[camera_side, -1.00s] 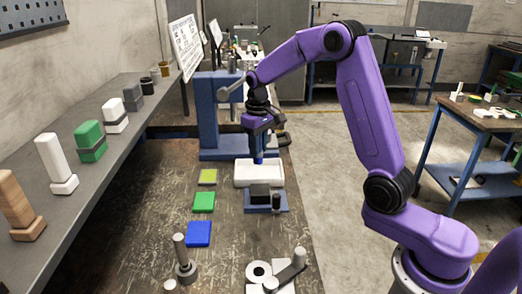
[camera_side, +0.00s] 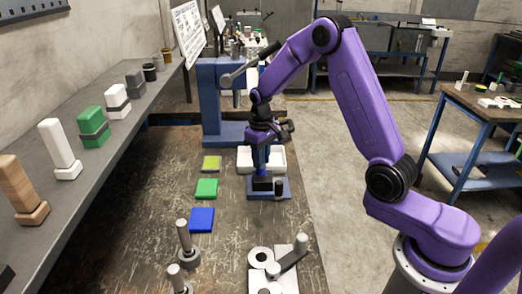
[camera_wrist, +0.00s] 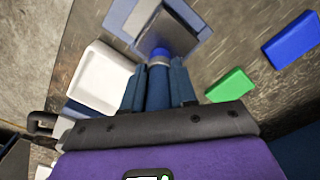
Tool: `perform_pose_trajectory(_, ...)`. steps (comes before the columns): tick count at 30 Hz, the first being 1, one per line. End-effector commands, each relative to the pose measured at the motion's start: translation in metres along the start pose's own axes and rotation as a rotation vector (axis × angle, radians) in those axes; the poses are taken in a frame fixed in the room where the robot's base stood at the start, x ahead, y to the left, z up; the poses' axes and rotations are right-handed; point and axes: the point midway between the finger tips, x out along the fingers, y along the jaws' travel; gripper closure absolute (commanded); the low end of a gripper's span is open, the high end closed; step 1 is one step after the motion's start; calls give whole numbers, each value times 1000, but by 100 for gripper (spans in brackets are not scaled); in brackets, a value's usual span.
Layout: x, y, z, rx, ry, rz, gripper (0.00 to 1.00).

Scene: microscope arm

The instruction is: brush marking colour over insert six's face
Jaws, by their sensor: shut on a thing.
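My gripper (camera_side: 262,158) is shut on a blue brush-like tool, which points down. In the wrist view my fingers (camera_wrist: 157,88) close around the tool (camera_wrist: 157,95), with a grey collar and bright blue tip. The tip is over or at the near edge of a small block (camera_side: 262,184) in a blue holder (camera_side: 268,196). The block looks dark in the side view and grey in the wrist view (camera_wrist: 163,25). I cannot tell whether tip and block touch. I see no number marking insert six.
A white tray (camera_side: 277,165) lies behind the holder. Yellow-green (camera_side: 211,163), green (camera_side: 207,188) and blue (camera_side: 201,219) pads lie left. A blue lever machine (camera_side: 210,100) stands behind. A post (camera_side: 186,240) and ringed white plate (camera_side: 262,257) are in front. Several blocks line the left shelf (camera_side: 90,180).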

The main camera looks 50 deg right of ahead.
Motion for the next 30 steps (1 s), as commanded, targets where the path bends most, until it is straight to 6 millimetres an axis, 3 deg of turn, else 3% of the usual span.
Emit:
perform_pose_trajectory(17, 0, -40, 35, -1, -1, 0, 100)
perform_pose_trajectory(30, 0, -10, 9, 2, -1, 0, 100)
